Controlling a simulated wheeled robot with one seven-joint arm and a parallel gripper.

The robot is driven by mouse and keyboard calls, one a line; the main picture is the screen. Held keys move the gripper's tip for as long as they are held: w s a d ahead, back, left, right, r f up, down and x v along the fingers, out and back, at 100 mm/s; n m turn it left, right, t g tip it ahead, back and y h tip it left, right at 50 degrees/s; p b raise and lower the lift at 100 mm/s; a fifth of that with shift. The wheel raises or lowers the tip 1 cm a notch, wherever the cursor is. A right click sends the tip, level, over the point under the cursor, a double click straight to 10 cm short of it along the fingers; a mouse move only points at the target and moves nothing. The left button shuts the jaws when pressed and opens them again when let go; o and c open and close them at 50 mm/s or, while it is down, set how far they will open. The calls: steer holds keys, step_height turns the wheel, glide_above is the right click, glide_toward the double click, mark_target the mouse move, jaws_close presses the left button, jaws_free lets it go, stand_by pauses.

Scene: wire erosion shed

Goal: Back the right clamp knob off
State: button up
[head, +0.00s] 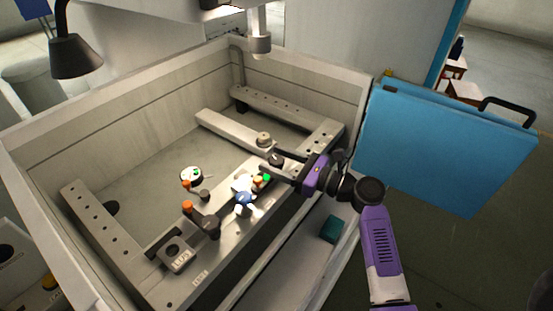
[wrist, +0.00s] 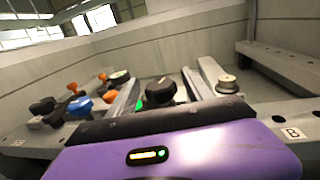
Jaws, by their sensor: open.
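A black lobed knob (head: 276,160) stands on the rail of the tank in the head view, at the right of the row of fittings. In the wrist view the same black knob (wrist: 160,92) is near the middle. My gripper (head: 269,160) is open, its fingers (wrist: 158,88) reaching along both sides of this knob. I cannot tell whether either finger touches it. A round metal knob (head: 263,139) sits on the light bar just beyond the far finger; it also shows in the wrist view (wrist: 228,83), right of the right finger.
The tank wall (head: 350,115) rises behind. A blue door panel (head: 445,145) stands open at right. The tank floor at left is mostly clear.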

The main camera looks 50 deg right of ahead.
jaws_close()
